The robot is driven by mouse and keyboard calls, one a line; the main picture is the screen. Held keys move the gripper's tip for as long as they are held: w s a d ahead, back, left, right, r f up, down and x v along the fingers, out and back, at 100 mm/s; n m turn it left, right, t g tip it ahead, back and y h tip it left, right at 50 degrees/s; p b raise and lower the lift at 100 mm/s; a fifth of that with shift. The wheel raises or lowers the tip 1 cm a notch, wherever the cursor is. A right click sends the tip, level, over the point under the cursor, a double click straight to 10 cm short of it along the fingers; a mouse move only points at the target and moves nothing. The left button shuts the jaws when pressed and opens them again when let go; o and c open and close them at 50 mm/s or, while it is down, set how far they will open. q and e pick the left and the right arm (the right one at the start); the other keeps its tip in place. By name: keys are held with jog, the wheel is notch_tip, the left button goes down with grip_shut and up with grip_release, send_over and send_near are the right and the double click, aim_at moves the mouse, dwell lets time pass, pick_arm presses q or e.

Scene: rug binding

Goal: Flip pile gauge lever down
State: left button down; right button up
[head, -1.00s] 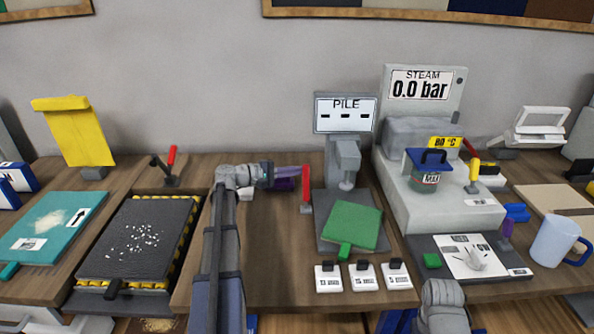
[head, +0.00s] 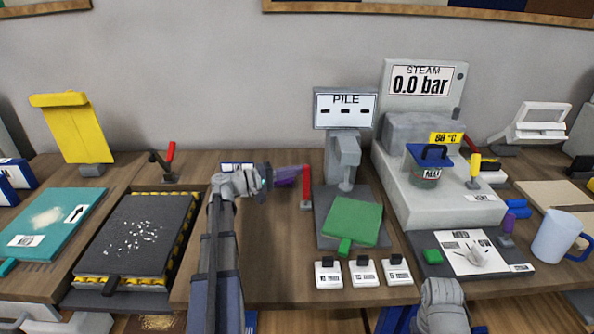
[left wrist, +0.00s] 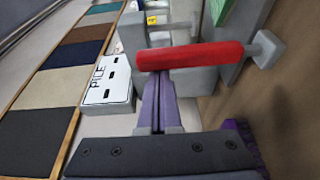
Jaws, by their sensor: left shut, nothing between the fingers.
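The pile gauge (head: 343,150) stands at the middle back of the table, with a PILE display (head: 345,108) showing dashes. Its red lever (head: 306,182) stands upright at the left of the gauge base (head: 325,205). My left gripper (head: 303,169) is shut and empty, its purple fingers pointing right near the top of the lever. In the left wrist view the closed fingertips (left wrist: 156,78) are close beside the red lever (left wrist: 195,54); whether they touch it I cannot tell. A green sample (head: 352,222) lies on the gauge base.
Several small labelled blocks (head: 363,271) stand in front of the gauge. The steam unit (head: 445,195) is to its right. A black tray (head: 135,235) with white specks and another red-handled lever (head: 171,152) are to the left. A mug (head: 558,236) stands at the right.

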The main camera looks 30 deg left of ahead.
pick_arm(q)
jog(key=shift+m, duration=0.9)
jog(key=shift+s+d+f+b, duration=0.15)
jog(key=shift+s+d, duration=0.25)
jog(key=shift+s, duration=0.3)
jog(key=shift+s+d+r+b, duration=0.1)
jog(key=shift+s+d+b, duration=0.05)
jog(key=shift+s+d, duration=0.4)
jog(key=shift+s+d+f+b, duration=0.15)
jog(key=shift+s+d, duration=0.15)
jog(key=shift+s, duration=0.5)
pick_arm(e)
jog(key=shift+f, duration=0.7)
pick_arm(q)
jog(key=shift+s+d+h, duration=0.1)
jog(key=shift+h, duration=0.2)
jog(key=w+a+r+p, duration=0.2)
jog(key=w, duration=0.2)
jog(key=f+b+v, duration=0.1)
jog(key=b+v, duration=0.1)
jog(key=v, duration=0.8)
jog(key=shift+s+f, duration=0.15)
jog(key=shift+s, duration=0.1)
pick_arm(e)
jog(key=shift+s+a+r, duration=0.1)
jog(key=shift+s+a, duration=0.15)
jog(key=shift+a, duration=0.4)
pick_arm(q)
jog(key=shift+a, duration=0.1)
